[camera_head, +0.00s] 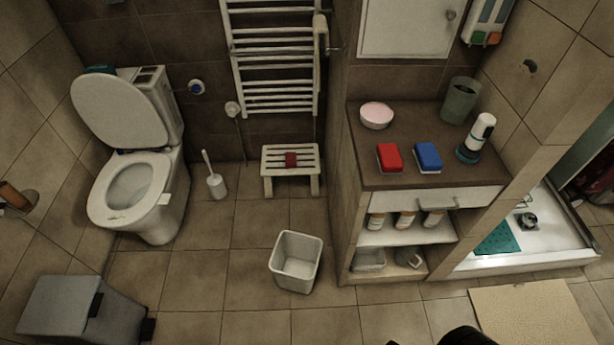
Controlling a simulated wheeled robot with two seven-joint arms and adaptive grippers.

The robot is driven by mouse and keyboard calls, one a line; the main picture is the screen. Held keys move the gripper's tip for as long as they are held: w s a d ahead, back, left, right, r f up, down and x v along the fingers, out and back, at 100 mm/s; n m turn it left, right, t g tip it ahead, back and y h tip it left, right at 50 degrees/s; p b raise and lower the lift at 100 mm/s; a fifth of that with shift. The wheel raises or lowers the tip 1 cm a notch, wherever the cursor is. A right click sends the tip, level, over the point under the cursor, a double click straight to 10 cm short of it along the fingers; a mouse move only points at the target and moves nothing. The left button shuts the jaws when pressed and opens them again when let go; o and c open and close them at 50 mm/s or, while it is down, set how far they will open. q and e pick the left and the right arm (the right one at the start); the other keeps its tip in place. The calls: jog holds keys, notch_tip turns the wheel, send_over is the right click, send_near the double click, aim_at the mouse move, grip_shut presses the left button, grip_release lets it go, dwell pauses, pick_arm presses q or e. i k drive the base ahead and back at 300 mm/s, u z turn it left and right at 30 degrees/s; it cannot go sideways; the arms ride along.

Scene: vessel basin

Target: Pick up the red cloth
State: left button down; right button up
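A bright red folded block (390,157), a cloth or a sponge, lies on the dark counter top (398,181) at the right. A similar blue block (428,157) lies just to its right, apart from it. A smaller dark red item (291,159) sits on the white slatted stool (276,168) in the middle; I cannot tell if it is cloth. Neither of my grippers can be made out. Only a black rounded shape shows at the bottom edge, and I cannot tell which part it is.
The counter also holds a pink-filled bowl (376,115), a grey-green cup (460,100) and a white dispenser (480,133). A white bin (297,262) stands on the floor left of the cabinet. A toilet (132,190) and grey box (79,309) are at left.

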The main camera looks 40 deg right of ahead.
aim_at(290, 157)
jog(key=z, duration=0.35)
jog(key=k, duration=0.2)
jog(key=u, duration=1.15)
jog(key=i, duration=1.3)
jog(key=z, duration=0.55)
